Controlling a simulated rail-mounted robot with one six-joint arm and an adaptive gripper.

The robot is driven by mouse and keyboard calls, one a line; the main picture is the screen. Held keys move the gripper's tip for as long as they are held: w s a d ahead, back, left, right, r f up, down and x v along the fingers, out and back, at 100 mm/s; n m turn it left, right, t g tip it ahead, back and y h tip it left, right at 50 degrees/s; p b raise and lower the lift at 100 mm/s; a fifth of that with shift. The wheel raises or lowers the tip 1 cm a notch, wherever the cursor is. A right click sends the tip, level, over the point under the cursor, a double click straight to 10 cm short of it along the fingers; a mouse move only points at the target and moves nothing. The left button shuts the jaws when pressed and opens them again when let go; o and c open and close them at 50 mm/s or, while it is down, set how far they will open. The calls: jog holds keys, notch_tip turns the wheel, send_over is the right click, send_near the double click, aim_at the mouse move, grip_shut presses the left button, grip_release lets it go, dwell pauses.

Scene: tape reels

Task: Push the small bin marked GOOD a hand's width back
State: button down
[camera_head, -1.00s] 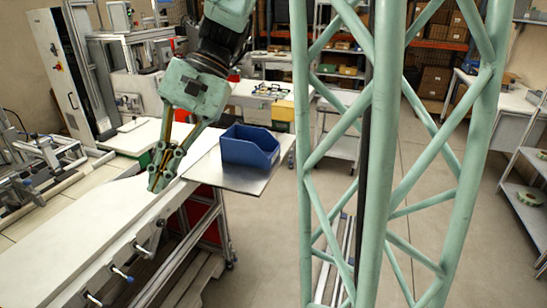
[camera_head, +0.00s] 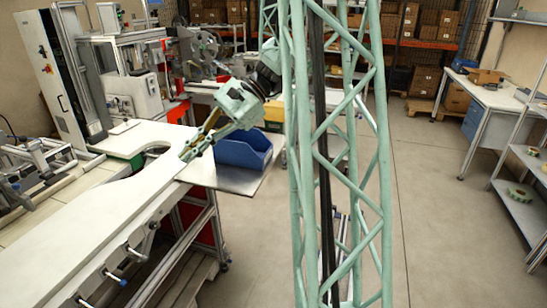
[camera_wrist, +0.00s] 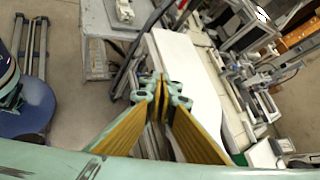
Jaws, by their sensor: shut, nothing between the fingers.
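A small blue bin (camera_head: 243,155) stands upright on a metal plate (camera_head: 222,182) at the end of the white bench. No GOOD marking is readable on it from here. My gripper (camera_head: 184,157) is to the left of the bin in the head view, tilted down to the left. Its fingers are shut and empty, with the tips over the bench edge. The wrist covers part of the bin's upper left side, and I cannot tell whether it touches. In the wrist view the closed fingertips (camera_wrist: 161,84) show above the bench; I cannot make out the bin there.
The long white bench (camera_head: 105,220) runs to the front left, with clamp handles along its side. A yellow box (camera_head: 273,112) stands behind the bin. A grey shelf rack (camera_head: 515,185) is at the far right.

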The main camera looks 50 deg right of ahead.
jog(key=w+d+f+m+t, duration=0.2)
jog(key=d+f+m+t, duration=0.15)
jog(key=d, duration=0.85)
jog(key=m+t+h, duration=0.5)
jog(key=m+t, duration=0.4)
jog(key=m, duration=0.3)
send_near(267, 154)
jog(key=v, duration=0.7)
jog(key=shift+f+b, duration=0.3)
jog(key=shift+b, duration=0.05)
jog(key=shift+b+x, duration=0.7)
jog(key=shift+x, duration=6.2)
jog(key=shift+w+r, duration=0.1)
jog(key=shift+r, duration=0.05)
